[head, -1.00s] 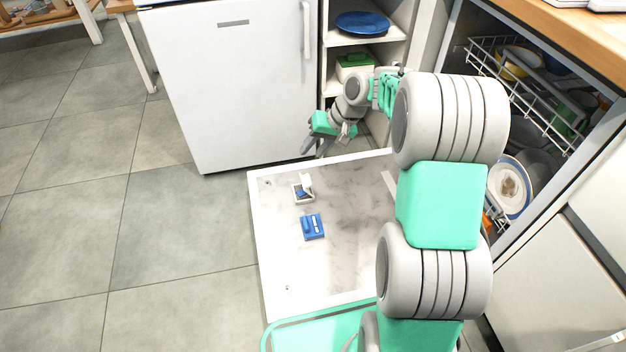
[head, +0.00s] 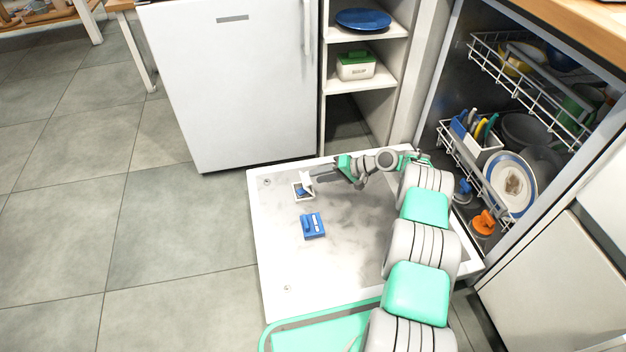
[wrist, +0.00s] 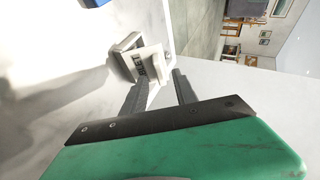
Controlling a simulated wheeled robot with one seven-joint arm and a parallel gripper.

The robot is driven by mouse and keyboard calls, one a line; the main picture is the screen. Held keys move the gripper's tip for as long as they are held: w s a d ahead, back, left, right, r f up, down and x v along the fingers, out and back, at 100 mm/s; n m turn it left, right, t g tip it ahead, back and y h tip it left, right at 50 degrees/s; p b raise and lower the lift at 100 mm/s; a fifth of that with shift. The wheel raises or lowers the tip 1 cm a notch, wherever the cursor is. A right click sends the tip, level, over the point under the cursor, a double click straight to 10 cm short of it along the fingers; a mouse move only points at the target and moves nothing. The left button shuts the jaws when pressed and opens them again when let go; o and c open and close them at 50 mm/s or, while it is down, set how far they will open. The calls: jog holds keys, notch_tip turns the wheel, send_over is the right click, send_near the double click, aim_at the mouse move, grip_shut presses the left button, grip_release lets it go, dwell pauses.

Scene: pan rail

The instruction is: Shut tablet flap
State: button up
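The tablet flap is a small white lid (head: 307,180) standing raised beside its square compartment (head: 298,195) on the inside of the lowered dishwasher door (head: 270,260). Something blue shows in the compartment. In the wrist view the flap (wrist: 150,64) bears dark lettering and sits just beyond my fingertips, with the grey-rimmed compartment (wrist: 122,48) behind it. My gripper (head: 316,178) is low over the door, right of the flap. In the wrist view my gripper (wrist: 160,80) has its fingers apart with nothing clearly between them. I cannot tell whether a fingertip touches the flap.
A blue dispenser part (head: 313,226) lies nearer on the door. The dishwasher racks (head: 470,165) with dishes are at right. A white cabinet (head: 235,90) and a shelf unit (head: 365,85) stand behind. The floor at left is clear.

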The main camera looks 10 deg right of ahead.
jog(key=shift+b+x, duration=0.3)
jog(key=shift+x, duration=1.25)
jog(key=shift+c, duration=0.4)
grip_shut()
